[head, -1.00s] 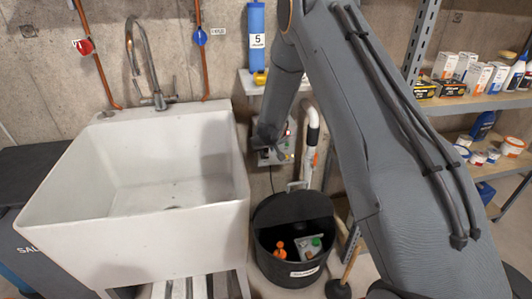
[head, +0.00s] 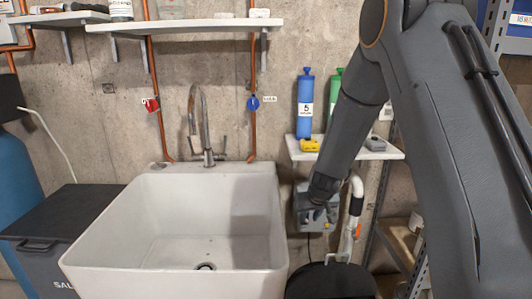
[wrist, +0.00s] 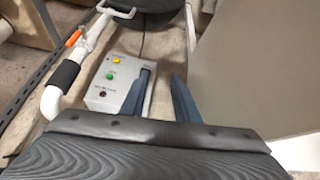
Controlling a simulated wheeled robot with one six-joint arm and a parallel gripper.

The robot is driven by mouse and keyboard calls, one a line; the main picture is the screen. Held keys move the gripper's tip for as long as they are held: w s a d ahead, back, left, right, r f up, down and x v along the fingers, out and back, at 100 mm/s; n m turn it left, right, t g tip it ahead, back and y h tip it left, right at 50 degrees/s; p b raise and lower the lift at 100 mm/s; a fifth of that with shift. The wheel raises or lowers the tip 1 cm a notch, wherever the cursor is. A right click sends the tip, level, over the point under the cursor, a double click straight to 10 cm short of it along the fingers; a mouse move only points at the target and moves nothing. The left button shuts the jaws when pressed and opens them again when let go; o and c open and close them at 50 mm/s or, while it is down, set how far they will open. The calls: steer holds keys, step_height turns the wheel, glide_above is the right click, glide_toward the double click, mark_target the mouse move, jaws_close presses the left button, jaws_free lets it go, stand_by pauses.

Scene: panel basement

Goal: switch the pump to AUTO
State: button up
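The pump control box (head: 301,213) is a grey box on the wall right of the sink, partly hidden by my arm. In the wrist view the control box (wrist: 112,82) shows a yellow light, a green light and a small dark round fitting, with lettering too small to read. My gripper (wrist: 163,76) has its two blue-grey fingers apart with nothing seen between them; the left finger covers the box's right part. Whether it touches the box I cannot tell. In the head view my gripper (head: 320,208) is at the box, its fingers unclear. No selector position can be read.
A white sink (head: 180,225) stands left of the box. A white pipe (head: 352,205) runs close on its right, above a black tub (head: 330,282). A small shelf (head: 345,151) with blue and green cartridges is above. A grey panel fills the wrist view's right side.

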steer(key=s+r+g, duration=0.2)
steer(key=s+r, duration=0.1)
steer(key=s, duration=0.8)
steer(key=s+d+r+m+g, duration=0.1)
steer(key=s+r+g, duration=0.1)
steer(key=s, duration=1)
steer(key=s+d+r+g, duration=0.1)
steer(key=s+r, duration=0.3)
steer(key=s, duration=0.8)
steer(key=shift+s+d+g, duration=0.25)
steer(key=shift+g, duration=0.25)
